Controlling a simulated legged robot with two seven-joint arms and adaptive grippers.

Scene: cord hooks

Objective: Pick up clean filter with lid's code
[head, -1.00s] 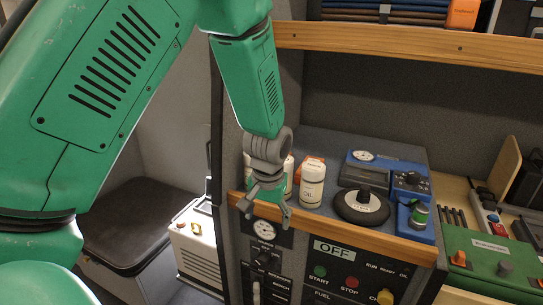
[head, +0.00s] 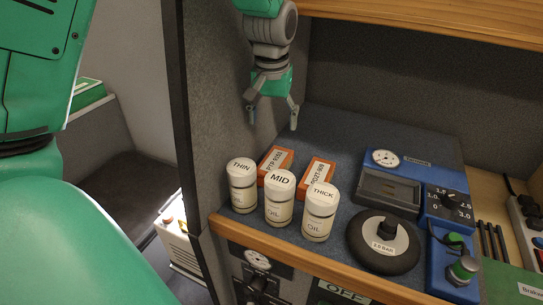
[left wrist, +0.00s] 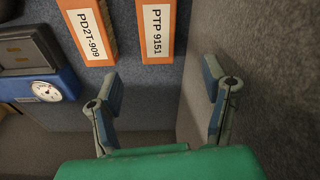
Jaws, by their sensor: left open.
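Two orange boxes with white code labels lie on the dark shelf behind the oil bottles. The left one (head: 277,163) reads PTP 9151 in the left wrist view (left wrist: 156,25). The right one (head: 317,178) reads PD2T-909 there (left wrist: 88,30). I cannot tell whether either is clean. No lid with a matching code is readable. My left gripper (head: 272,115) is open and empty, above and behind the boxes near the side wall. In the left wrist view its fingers (left wrist: 163,87) are spread below the PTP 9151 box, apart from it. My right gripper is not in view.
White-capped oil bottles THIN (head: 242,190), MID (head: 279,205) and THICK (head: 319,215) stand in front of the boxes. A black round weighted disc (head: 362,252) and a blue gauge device (head: 410,165) stand to the right. A wooden edge (head: 300,262) borders the shelf; an upper shelf overhangs.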

